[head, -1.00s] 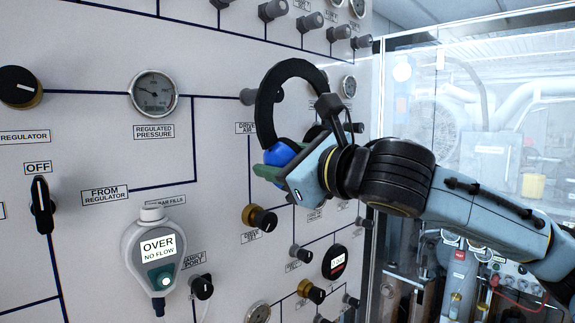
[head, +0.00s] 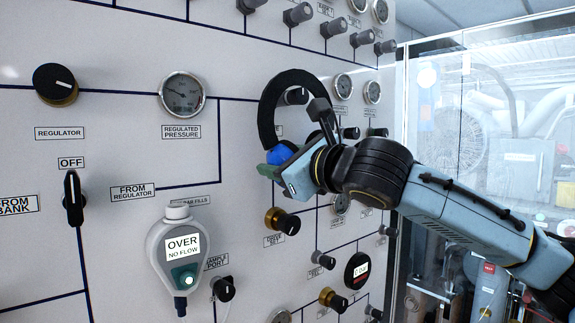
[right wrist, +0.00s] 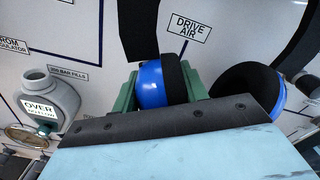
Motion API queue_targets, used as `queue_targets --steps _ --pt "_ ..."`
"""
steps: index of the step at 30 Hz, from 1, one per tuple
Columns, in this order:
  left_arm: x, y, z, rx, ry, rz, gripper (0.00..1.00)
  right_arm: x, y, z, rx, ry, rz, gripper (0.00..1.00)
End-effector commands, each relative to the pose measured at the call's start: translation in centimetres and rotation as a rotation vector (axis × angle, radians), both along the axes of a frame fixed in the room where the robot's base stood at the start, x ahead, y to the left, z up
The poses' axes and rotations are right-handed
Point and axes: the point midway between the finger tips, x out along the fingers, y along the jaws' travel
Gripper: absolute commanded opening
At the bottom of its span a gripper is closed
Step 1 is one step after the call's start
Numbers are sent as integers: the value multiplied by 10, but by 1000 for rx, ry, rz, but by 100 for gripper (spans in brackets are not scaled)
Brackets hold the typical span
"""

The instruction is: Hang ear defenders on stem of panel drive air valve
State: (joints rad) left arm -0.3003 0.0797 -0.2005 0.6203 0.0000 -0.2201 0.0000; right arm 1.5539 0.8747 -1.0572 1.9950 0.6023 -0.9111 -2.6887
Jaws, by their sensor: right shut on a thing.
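The ear defenders have a black curved headband (head: 268,105) and blue cups with black pads. My right gripper (head: 273,166) is shut on one blue cup (head: 279,154), with the headband arching upward. In the right wrist view that cup (right wrist: 152,84) sits between the green fingers, and the other cup (right wrist: 278,98) hangs free at the right. The dark drive air valve stem (head: 296,96) shows inside the headband's arch in the head view. I cannot tell whether the band is around it or only in front of it. The DRIVE AIR label (right wrist: 190,28) shows between the band's sides. My left gripper is not in view.
The white panel carries a regulated pressure gauge (head: 182,94), a regulator knob (head: 56,84) and a hanging grey flow meter (head: 178,250). A brass-based knob (head: 282,221) sticks out below my gripper. A clear-walled enclosure (head: 480,120) stands at the right.

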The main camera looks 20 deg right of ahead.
Motion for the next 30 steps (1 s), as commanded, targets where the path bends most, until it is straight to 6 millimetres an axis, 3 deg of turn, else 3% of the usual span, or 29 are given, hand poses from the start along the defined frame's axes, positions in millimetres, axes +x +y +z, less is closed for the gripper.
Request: queue_targets --steps 5,12,30 --pt "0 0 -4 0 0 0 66 10 4 0 1 -3 1 13" --pt "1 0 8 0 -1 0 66 20 8 -6 -1 -1 2 13" --pt "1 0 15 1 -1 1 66 22 8 -11 0 -3 1 13"
